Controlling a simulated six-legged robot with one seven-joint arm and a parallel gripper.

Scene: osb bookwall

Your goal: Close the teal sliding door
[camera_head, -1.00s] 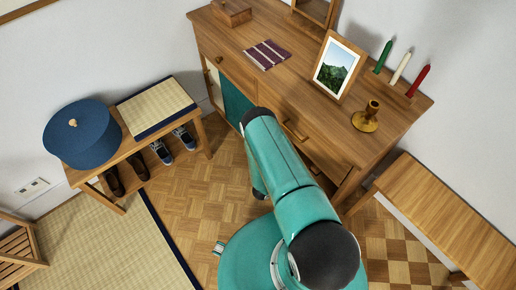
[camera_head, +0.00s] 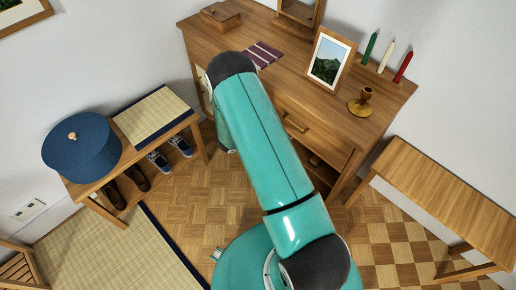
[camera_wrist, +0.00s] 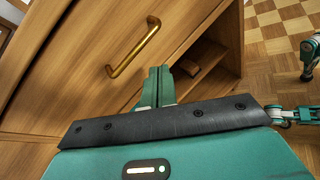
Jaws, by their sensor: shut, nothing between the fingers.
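The wooden sideboard (camera_head: 275,85) stands against the wall, and the teal sliding door on its front is hidden behind my arm in the head view. In the wrist view my gripper (camera_wrist: 158,72) is shut and empty, its teal fingers pointing at the sideboard front. It is below a drawer with a brass handle (camera_wrist: 135,47) and beside an open compartment (camera_wrist: 208,55) on the right. I cannot tell whether the fingertips touch the wood. The teal door cannot be made out in the wrist view.
A picture frame (camera_head: 329,61), candles and a brass candlestick (camera_head: 361,102) stand on the sideboard. A wooden bench (camera_head: 445,190) is at right. Parquet floor (camera_head: 190,190) is clear between them.

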